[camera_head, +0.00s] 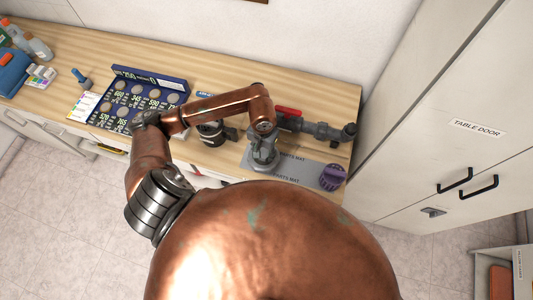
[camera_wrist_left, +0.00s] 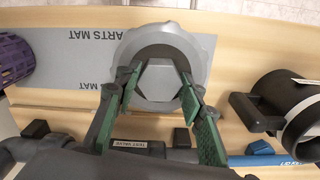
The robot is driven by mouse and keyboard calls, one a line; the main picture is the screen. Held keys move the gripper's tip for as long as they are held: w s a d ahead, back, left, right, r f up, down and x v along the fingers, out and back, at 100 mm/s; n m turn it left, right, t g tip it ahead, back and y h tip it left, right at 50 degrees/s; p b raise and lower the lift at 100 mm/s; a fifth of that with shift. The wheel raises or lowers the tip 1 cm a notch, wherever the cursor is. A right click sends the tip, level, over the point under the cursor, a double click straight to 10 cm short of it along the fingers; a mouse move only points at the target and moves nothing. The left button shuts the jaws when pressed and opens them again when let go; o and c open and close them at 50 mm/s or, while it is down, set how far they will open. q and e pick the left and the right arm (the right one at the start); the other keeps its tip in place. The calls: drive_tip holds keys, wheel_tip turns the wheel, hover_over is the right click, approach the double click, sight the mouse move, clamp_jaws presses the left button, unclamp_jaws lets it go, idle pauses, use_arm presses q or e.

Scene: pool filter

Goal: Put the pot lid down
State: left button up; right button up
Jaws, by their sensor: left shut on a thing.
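The pot lid is a round, pale grey disc (camera_wrist_left: 195,45) with a scalloped rim and a raised hexagonal centre in the left wrist view. My left gripper (camera_wrist_left: 160,88) has its green-padded fingers on either side of that centre and is shut on the lid. The lid overlaps the grey parts mat (camera_wrist_left: 65,58); I cannot tell whether it touches it. In the head view my left gripper (camera_head: 262,158) is over the left part of the mat (camera_head: 305,172), and hides most of the lid. My right gripper is not in view.
A purple basket (camera_head: 332,178) stands at the mat's right end. A grey pipe (camera_head: 325,130) with a red handle (camera_head: 288,112) lies behind the mat. A black round housing (camera_head: 210,132) is left of it. A blue coin tray (camera_head: 120,100) is further left. Cabinets (camera_head: 450,110) border the right.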

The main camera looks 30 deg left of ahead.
sight(266, 155)
use_arm(q)
drive_tip(key=shift+w+d+f, duration=0.1)
drive_tip(key=shift+w+f, duration=0.65)
drive_tip(key=shift+f, duration=0.2)
wheel_tip(266, 155, down, 3)
drive_tip(key=shift+r+p, duration=0.1)
drive_tip(key=shift+p, duration=0.7)
drive_tip(key=shift+w+f, duration=0.1)
drive_tip(key=shift+f, duration=0.1)
drive_tip(key=shift+f+b, duration=0.15)
drive_tip(key=shift+b, duration=0.15)
drive_tip(key=o, duration=1.4)
drive_tip(key=shift+o, duration=0.2)
